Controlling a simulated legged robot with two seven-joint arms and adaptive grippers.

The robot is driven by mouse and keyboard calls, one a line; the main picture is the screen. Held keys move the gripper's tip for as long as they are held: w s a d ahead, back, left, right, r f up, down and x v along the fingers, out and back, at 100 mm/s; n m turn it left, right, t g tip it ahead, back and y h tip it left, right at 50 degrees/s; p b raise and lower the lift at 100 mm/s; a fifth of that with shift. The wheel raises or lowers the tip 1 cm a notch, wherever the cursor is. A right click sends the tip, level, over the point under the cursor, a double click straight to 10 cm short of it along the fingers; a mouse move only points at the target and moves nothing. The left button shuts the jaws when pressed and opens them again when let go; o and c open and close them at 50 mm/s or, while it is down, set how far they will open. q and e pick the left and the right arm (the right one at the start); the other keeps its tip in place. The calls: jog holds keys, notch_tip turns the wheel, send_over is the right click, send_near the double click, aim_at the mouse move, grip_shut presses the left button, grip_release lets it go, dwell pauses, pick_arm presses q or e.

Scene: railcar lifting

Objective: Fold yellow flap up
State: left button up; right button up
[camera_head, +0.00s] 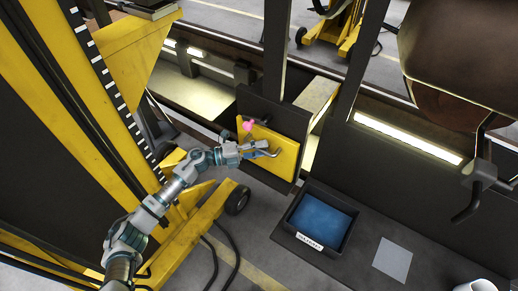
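My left gripper (264,149) is in front of the flap's face, by a small grey bent piece that looks like a handle (276,154). The fingers overlap this piece, and I cannot tell whether they are closed on it. A small pink piece (249,125) shows at the flap's upper left edge.
A yellow lifting column (125,50) with a wheeled base (190,235) stands at the left, close to my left arm. A dark tray with a blue inside (322,218) and a grey sheet (392,260) lie on the dark surface at right. Dark railcar parts (440,60) hang at upper right.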

pick_arm(q)
jog(key=shift+a, duration=0.2)
jog(key=s+a, duration=0.1)
jog(key=a, duration=1)
jog(key=shift+s+a+f, duration=0.25)
jog(key=shift+s, duration=0.1)
jog(key=shift+d, duration=0.1)
